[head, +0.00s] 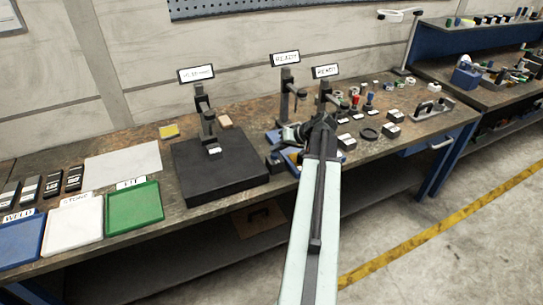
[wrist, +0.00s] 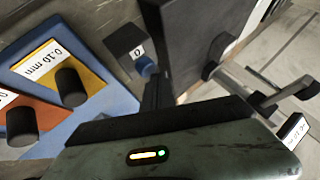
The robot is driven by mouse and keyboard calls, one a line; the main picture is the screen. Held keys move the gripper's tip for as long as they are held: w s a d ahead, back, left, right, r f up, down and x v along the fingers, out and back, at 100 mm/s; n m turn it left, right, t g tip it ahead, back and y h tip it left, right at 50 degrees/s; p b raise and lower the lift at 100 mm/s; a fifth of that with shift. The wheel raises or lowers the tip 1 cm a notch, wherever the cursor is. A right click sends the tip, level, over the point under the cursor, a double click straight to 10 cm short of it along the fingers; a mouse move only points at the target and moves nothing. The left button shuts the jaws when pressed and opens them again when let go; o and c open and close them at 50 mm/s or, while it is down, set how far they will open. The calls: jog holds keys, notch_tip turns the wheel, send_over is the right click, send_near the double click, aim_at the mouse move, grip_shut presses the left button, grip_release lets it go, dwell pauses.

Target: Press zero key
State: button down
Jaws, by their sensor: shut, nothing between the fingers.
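In the wrist view a dark block (wrist: 121,41) carries a white label reading "0", with a round blue key (wrist: 146,67) on its face. In the head view a small dark block (head: 275,164) beside the black plate seems to be the same one; its label cannot be read there. My gripper (wrist: 153,82) is shut and empty. Its narrow dark fingers appear close to the blue key; I cannot tell whether they touch it. In the head view my gripper (head: 300,134) is over the bench, right of the black plate, partly hidden by my arm.
A blue tray (wrist: 112,100) with dark knobs and a "0.10 mm" label lies beside the block. The black plate (head: 220,172) bears a gauge stand (head: 208,120). Labelled stands (head: 287,90) rise behind my gripper. Green (head: 134,208) and white trays (head: 75,221) lie left.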

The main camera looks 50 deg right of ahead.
aim_at(277, 155)
jog(key=shift+f+b, duration=0.5)
jog(key=shift+f, duration=0.05)
jog(key=shift+r, duration=0.1)
dwell(0.5)
jog(key=shift+r+p, duration=0.85)
jog(key=shift+p, duration=0.1)
notch_tip(277, 155, up, 5)
jog(key=p, duration=0.5)
jog(key=shift+r, duration=0.15)
